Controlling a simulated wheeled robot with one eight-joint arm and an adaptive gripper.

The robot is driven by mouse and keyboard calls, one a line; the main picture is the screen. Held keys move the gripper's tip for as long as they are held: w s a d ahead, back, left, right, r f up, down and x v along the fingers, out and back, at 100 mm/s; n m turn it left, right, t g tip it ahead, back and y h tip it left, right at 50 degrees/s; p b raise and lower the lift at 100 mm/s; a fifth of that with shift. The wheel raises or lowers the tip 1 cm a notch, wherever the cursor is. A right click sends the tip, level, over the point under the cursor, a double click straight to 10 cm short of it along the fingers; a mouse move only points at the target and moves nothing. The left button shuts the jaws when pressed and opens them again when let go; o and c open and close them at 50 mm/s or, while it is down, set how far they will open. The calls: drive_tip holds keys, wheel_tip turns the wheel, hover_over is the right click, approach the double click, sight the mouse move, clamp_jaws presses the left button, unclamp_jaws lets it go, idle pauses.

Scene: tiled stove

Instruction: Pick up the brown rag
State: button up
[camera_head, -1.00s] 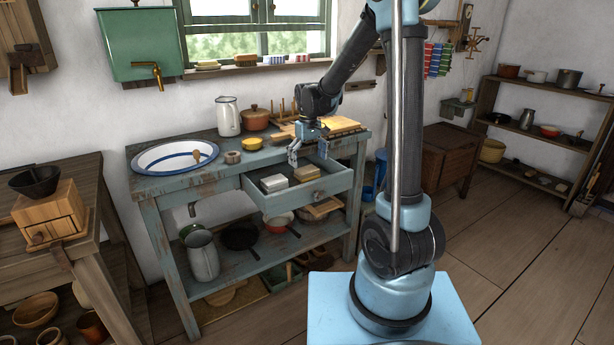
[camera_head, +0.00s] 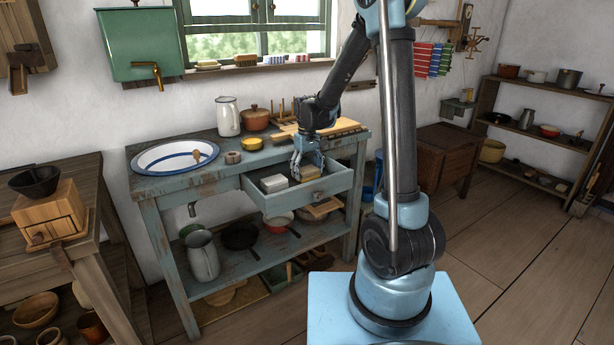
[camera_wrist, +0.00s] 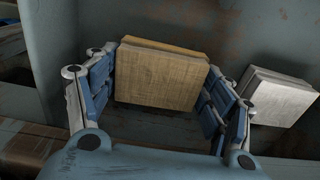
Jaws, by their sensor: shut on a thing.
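The brown rag (camera_wrist: 158,78) is a folded square in the open drawer (camera_head: 305,198) of the blue-grey washstand. In the wrist view my gripper (camera_wrist: 165,84) has its blue-padded fingers on both sides of the rag, shut on its edges. In the head view my gripper (camera_head: 307,166) reaches down into the drawer and partly hides the rag (camera_head: 311,174). I cannot tell whether the rag touches the drawer floor.
A folded white cloth (camera_wrist: 280,97) lies beside the brown one, also in the drawer (camera_head: 273,183). The drawer walls stand close around my gripper.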

sight(307, 169)
drive_tip(key=shift+r, duration=0.1)
wheel_tip(307, 169, up, 18)
drive_tip(key=shift+f, duration=0.1)
idle(0.6)
drive_tip(key=o, duration=0.6)
drive_tip(key=shift+c, duration=0.2)
drive_tip(key=c, duration=0.3)
